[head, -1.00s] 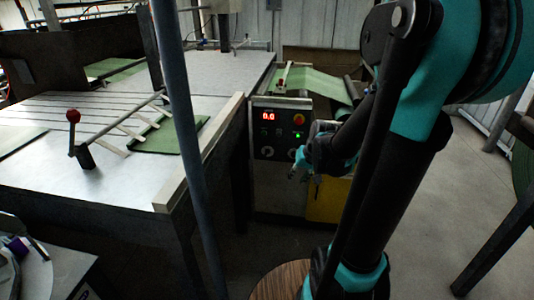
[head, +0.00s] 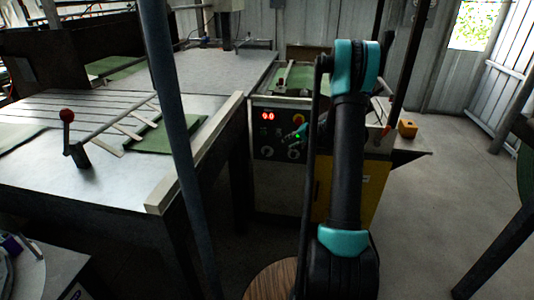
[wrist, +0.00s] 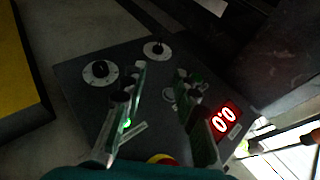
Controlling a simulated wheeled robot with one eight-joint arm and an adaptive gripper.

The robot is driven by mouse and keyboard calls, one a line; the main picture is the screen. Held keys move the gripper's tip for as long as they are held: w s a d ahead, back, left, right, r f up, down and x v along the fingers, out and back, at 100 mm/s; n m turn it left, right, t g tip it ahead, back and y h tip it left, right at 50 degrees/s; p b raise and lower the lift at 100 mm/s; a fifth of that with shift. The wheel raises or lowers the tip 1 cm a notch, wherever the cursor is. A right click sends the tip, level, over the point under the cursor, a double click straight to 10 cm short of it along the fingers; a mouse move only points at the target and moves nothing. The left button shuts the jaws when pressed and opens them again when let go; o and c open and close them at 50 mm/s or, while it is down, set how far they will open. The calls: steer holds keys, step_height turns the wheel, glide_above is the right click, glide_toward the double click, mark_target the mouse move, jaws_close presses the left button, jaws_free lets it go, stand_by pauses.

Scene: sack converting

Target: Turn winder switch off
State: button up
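The dark control panel (head: 262,140) stands beside the worktable and fills the middle of the wrist view (wrist: 75,72). It carries a knob on a white dial (wrist: 100,72) and a second dial knob (wrist: 155,50). It also has a red display reading 0.0 (wrist: 225,118), a green lit spot (wrist: 127,123) and a red-and-yellow button (wrist: 160,158), partly cut off. I cannot read which control is the winder switch. My gripper (wrist: 160,75) is open and empty over the panel, its fingertips near the dial knobs. My arm hides part of the panel's right side in the head view.
The metal worktable (head: 100,165) is at the left, with a pale edge rail. A grey post (head: 178,130) stands in front. A yellow panel (head: 372,188) is right of the control panel. Floor at right is open.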

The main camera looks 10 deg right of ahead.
mark_target(269, 152)
steer(key=x, duration=1.8)
steer(key=shift+w+d, duration=0.2)
steer(key=shift+w, duration=0.15)
jaws_close()
